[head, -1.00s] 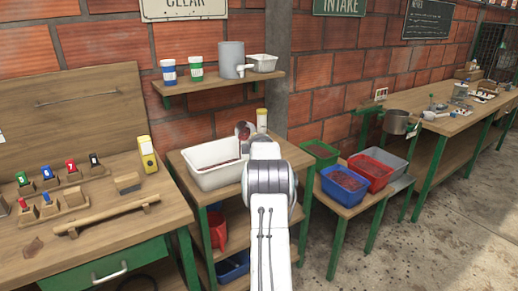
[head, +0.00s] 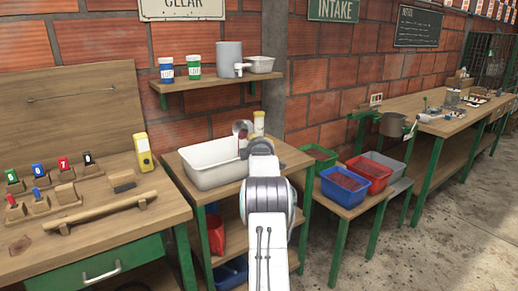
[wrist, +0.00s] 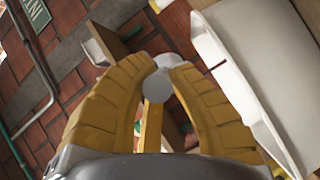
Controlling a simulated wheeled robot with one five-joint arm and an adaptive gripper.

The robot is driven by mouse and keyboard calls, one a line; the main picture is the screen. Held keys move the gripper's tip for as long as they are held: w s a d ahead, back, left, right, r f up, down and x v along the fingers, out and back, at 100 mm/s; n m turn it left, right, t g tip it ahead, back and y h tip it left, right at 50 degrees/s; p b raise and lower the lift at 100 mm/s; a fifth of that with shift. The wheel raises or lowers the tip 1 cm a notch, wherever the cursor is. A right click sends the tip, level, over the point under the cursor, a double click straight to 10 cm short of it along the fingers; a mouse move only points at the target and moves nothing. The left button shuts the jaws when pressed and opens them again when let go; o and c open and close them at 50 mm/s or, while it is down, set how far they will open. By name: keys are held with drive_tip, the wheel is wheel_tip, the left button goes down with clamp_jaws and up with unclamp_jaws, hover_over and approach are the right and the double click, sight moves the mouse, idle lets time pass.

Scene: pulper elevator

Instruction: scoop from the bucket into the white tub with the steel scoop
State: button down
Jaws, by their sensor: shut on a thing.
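The white tub (head: 208,172) stands on a small wooden table in the middle of the head view. Its pale wall fills the right side of the wrist view (wrist: 285,75). My gripper's yellow fingers (wrist: 165,72) are shut around a grey, rounded piece (wrist: 157,86), which appears to be part of the steel scoop. In the head view, my arm hides most of the gripper.
Blue (head: 346,188) and red (head: 370,174) crates with reddish contents stand on a low bench at right, beside green and grey crates. A red container (head: 216,236) is under the tub's table. A workbench with blocks is at left. Grey floor at right is clear.

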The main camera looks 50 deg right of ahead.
drive_tip(key=shift+a+f+h+b, duration=0.1)
drive_tip(key=shift+f+h+b, duration=0.3)
drive_tip(key=shift+b, duration=1)
drive_tip(key=n+t+h+b, duration=0.1)
drive_tip(key=b, duration=0.4)
drive_tip(key=shift+a+r, duration=0.2)
drive_tip(key=n+t+b, duration=0.1)
drive_tip(key=b, duration=0.3)
drive_tip(key=shift+a+r+h, duration=0.15)
drive_tip(key=shift+r+h, duration=0.05)
drive_tip(key=shift+h, duration=0.2)
drive_tip(key=shift+s+r+n+t+h+b, duration=0.1)
drive_tip(key=shift+r+n+t+h+b, duration=0.25)
drive_tip(key=shift+b, duration=0.45)
